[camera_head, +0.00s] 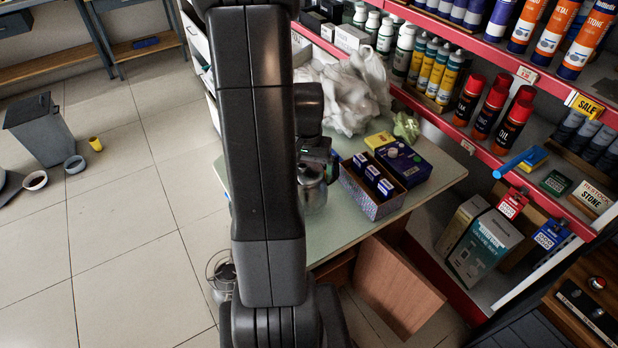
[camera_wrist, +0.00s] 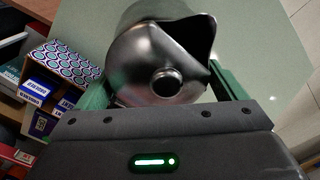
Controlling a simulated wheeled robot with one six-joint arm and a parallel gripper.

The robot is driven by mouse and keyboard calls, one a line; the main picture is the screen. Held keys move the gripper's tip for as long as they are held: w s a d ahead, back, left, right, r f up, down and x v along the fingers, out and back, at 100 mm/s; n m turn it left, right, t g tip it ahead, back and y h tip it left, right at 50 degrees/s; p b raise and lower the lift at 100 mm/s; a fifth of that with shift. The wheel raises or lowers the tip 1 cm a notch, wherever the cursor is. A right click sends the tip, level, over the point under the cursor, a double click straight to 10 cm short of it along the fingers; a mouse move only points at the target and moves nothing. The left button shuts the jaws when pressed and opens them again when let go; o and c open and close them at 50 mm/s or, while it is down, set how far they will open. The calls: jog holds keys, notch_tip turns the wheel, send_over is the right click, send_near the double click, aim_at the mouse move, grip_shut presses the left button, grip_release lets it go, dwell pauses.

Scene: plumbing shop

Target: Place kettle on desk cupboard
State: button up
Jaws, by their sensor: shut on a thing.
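The kettle (camera_wrist: 155,60) is shiny metal with a spout-like opening and a round knob facing the wrist camera. My gripper (camera_wrist: 160,88) has its green fingers on both sides of it and is shut on it. In the head view the kettle (camera_head: 313,188) shows beside my arm, over the pale green top of the desk cupboard (camera_head: 412,208), partly hidden by my arm and gripper (camera_head: 318,160). I cannot tell whether its base touches the top. The desk top (camera_wrist: 258,40) also fills the wrist view's background.
A patterned box (camera_head: 372,205) with blue packs stands right of the kettle, near a dark blue box (camera_head: 403,163) and a yellow pack (camera_head: 379,139). A white plastic bag (camera_head: 345,95) lies behind. A wooden door (camera_head: 397,290) stands open below. Red-edged shelves (camera_head: 455,140) line the right.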

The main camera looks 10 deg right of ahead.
jog(key=shift+f, duration=1.85)
jog(key=shift+f, duration=0.1)
jog(key=o, duration=1.5)
jog(key=shift+c, duration=0.2)
